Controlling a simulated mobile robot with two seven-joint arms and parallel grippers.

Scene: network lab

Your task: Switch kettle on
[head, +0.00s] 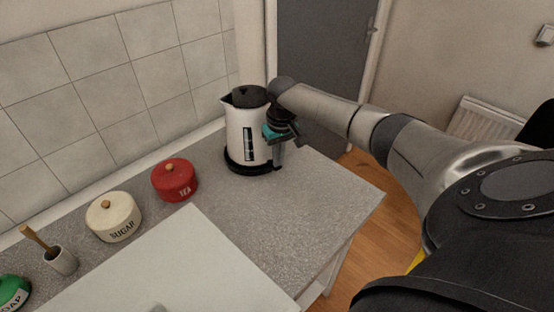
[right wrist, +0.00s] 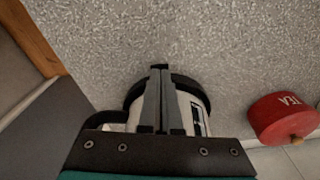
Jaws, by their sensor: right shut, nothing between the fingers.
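The kettle (head: 240,132) is white with a black lid, a dark window strip and a black base, upright on the counter near the wall. My right gripper (head: 279,163) is shut and empty, pointing down along the kettle's right side. In the right wrist view, its closed fingers (right wrist: 161,75) overlap the kettle (right wrist: 193,112) and hide part of it. A small dark tab at the base's edge shows right by the fingertips; I cannot tell whether they touch it. The kettle's handle is mostly hidden behind the gripper. My left gripper is not in view.
A red TEA canister (head: 175,180) and a cream SUGAR canister (head: 114,216) stand left of the kettle. A cup with a wooden-handled tool (head: 62,261) and a green SOAP container (head: 13,292) are farther left. The grey counter (head: 300,205) is clear in front of the kettle.

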